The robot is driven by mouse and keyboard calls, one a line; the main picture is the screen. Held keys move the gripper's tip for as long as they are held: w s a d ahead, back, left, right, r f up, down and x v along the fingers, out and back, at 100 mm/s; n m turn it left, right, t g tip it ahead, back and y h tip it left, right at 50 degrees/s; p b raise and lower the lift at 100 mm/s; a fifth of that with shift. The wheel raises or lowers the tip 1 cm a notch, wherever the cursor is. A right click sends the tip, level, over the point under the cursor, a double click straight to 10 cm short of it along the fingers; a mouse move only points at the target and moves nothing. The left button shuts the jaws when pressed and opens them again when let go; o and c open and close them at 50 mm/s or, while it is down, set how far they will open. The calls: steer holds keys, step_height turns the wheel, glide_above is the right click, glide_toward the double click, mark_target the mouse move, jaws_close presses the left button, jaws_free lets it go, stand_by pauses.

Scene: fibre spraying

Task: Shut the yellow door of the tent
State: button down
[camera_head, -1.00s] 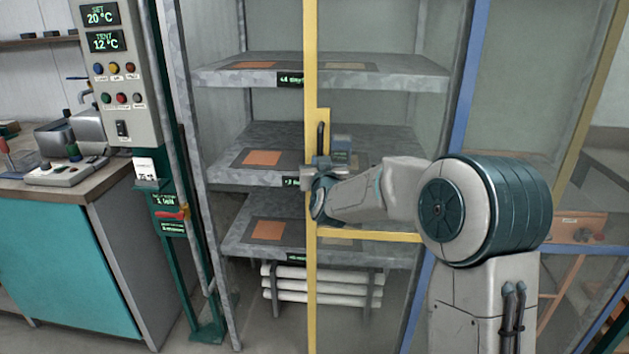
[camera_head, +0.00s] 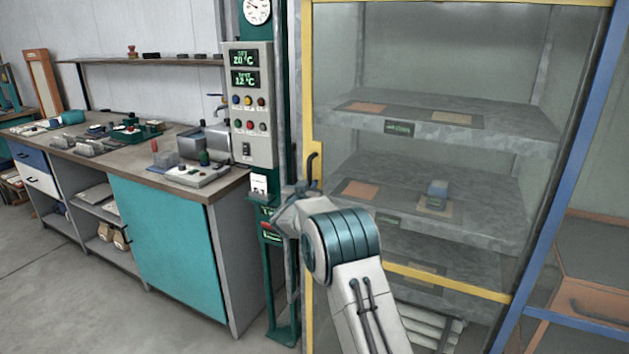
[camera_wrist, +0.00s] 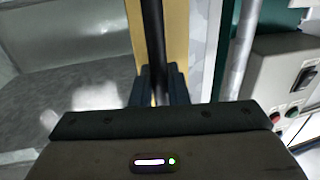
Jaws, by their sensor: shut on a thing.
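The yellow door (camera_head: 307,95) of the tent is a yellow frame with a clear panel. Its upright edge stands right beside the grey post at the tent's left side. No clear gap shows between them in the head view. In the wrist view the yellow upright (camera_wrist: 175,38) is also close beside a grey post (camera_wrist: 206,40). The black bar handle (camera_wrist: 152,35) is upright on the door, and its top shows in the head view (camera_head: 313,163). My gripper (camera_wrist: 159,82) is shut around the handle. In the head view my wrist hides the fingers.
A green post with a control box (camera_head: 251,110) stands just left of the door. Left of it is a workbench with a teal front (camera_head: 165,255). Grey shelves (camera_head: 480,130) with plates are behind the panel. A blue post (camera_head: 570,165) bounds the tent at right.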

steer(key=shift+w+a+p, duration=0.4)
steer(key=shift+w+a, duration=0.2)
steer(key=shift+a, duration=0.35)
steer(key=shift+a, duration=0.15)
steer(key=c, duration=1.5)
jaws_free()
steer(key=shift+a, duration=0.1)
steer(key=shift+w+a+f, duration=0.1)
steer(key=b+v, duration=0.2)
steer(key=v, duration=1.1)
steer(key=shift+s, duration=0.45)
